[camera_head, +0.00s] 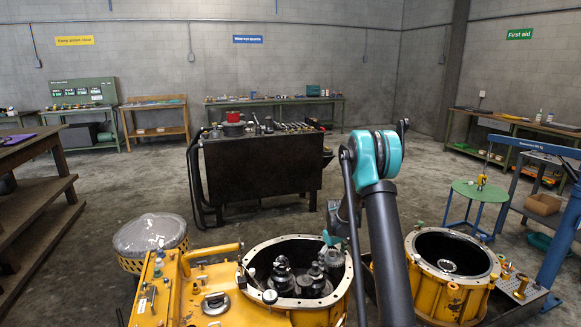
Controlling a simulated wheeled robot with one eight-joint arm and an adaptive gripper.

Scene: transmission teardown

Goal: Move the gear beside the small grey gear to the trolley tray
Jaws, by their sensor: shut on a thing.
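The open yellow transmission housing (252,262) stands in the front middle. Inside it are dark shafts with gears (283,276) and another gear stack (316,282). My gripper (331,244) is low at the housing's right inner rim, partly hidden by my arm. It is shut on a grey part (335,262), which looks like a gear; its shape is hard to make out. I cannot tell which gear is the small grey one. The black trolley (260,170) stands behind the housing, with its tray top (222,138) carrying tools and parts.
A red pot (233,116) stands on the trolley. A second yellow housing (430,290), open and mostly empty, stands at right. A green round stool (480,190) and a blue frame (565,235) are further right. Floor between housing and trolley is clear.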

